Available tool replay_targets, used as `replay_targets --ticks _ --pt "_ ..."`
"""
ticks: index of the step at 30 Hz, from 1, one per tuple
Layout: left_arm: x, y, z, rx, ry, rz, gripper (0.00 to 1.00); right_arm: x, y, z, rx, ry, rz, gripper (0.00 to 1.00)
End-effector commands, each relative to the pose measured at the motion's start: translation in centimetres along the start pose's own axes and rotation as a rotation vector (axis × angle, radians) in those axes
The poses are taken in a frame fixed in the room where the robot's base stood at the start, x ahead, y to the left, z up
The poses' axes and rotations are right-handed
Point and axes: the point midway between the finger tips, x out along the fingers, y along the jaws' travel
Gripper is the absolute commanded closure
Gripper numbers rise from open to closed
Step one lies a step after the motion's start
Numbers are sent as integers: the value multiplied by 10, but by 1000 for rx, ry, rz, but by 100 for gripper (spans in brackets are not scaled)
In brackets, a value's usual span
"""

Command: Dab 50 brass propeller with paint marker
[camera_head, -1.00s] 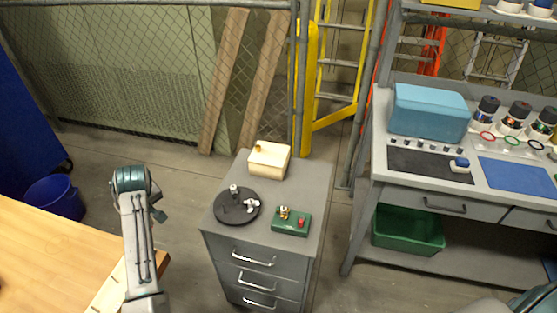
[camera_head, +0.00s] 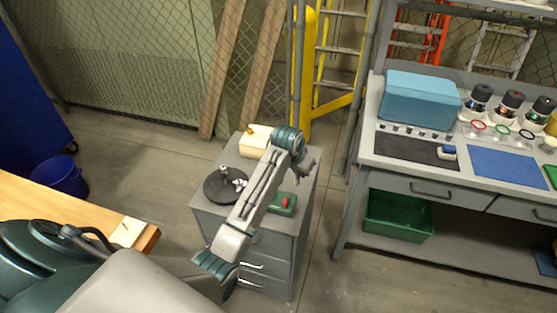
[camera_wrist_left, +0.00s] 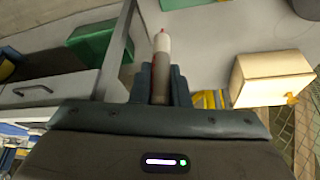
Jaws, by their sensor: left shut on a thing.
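My left gripper (camera_head: 306,167) hangs over the right side of the grey drawer cabinet (camera_head: 215,222). It is shut on a paint marker (camera_wrist_left: 162,58), pale-bodied with a red tip, seen between the fingers in the left wrist view. A dark round turntable (camera_head: 212,194) on the cabinet carries small grey and white pieces; a silvery propeller-like piece (camera_head: 240,184) shows beside my forearm. A green block (camera_head: 288,210) with a red knob (camera_head: 285,202) is partly hidden behind my arm. I cannot make out a brass propeller. My right gripper is out of view.
A cream box (camera_head: 254,139) with a brass-coloured bit on top stands at the cabinet's back; it also shows in the left wrist view (camera_wrist_left: 270,76). A workbench (camera_head: 350,165) with a blue case (camera_head: 420,100) stands right, a green bin (camera_head: 398,215) beneath. A wooden table (camera_head: 70,203) is left.

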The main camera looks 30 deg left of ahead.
Motion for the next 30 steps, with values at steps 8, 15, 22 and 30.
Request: replay_targets --ticks 8,15,22,30 --pt "-38 -63 27 589 -3 238 100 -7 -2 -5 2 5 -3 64" --pt "-64 -82 40 869 -1 359 100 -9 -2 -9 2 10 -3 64" --pt "-61 -83 45 912 1 380 100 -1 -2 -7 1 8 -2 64" --pt "-40 -83 54 910 1 378 100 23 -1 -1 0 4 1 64"
